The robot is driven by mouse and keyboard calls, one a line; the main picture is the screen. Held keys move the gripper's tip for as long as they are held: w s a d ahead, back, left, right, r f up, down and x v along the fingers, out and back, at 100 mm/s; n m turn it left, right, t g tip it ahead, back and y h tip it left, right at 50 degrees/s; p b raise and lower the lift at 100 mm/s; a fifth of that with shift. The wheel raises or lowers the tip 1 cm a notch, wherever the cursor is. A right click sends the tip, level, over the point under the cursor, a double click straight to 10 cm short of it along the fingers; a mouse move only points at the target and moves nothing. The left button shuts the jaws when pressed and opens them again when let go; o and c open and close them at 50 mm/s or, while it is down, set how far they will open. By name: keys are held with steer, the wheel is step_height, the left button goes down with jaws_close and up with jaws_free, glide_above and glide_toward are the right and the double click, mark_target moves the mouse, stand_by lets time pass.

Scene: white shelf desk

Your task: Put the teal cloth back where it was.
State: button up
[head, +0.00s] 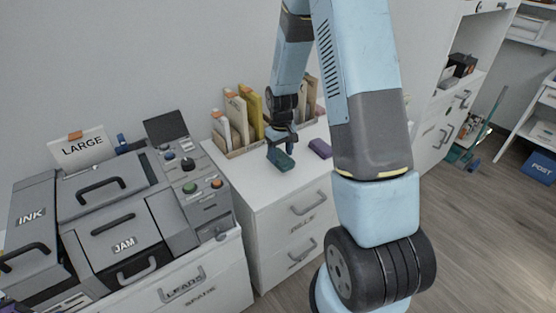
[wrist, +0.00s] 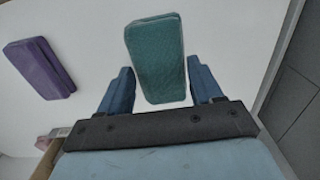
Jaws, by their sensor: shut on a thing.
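The teal cloth (head: 281,159) is a folded block over the white cabinet top, in front of the file holder. My gripper (head: 282,146) points down at it from above and is shut on it. In the wrist view the cloth (wrist: 156,55) sits between the two blue fingers (wrist: 160,82), its far part extending beyond them. I cannot tell whether the cloth touches the cabinet top or is just above it. A purple folded block (head: 320,148) lies to the right in the head view; it also shows at the left in the wrist view (wrist: 40,68).
The white cabinet (head: 262,195) has a file holder (head: 237,148) with upright folders at its back. A grey machine (head: 125,215) labelled INK and JAM stands at left. The cabinet top around the cloth is mostly clear. A blue POST bin (head: 539,168) stands far right.

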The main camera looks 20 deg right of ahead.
steer(key=shift+w+f, duration=0.1)
steer(key=shift+f, duration=1.55)
steer(key=o, duration=1)
steer(key=shift+r, duration=0.1)
step_height(320, 180, up, 12)
step_height(320, 180, up, 17)
steer(key=m+t, duration=0.2)
steer(key=t, duration=0.1)
glide_above(281, 155)
steer(key=s, duration=1)
steer(key=s+r+t, duration=0.1)
steer(key=s+r, duration=0.2)
steer(key=s, duration=0.3)
steer(key=s+r+m, duration=0.1)
steer(key=s+r, duration=0.2)
steer(key=s, duration=0.3)
steer(key=s+a+r+t, duration=0.1)
steer(key=s+r, duration=0.2)
steer(key=s, duration=0.3)
steer(key=shift+s+m+t, duration=0.1)
steer(key=shift+m+t, duration=0.2)
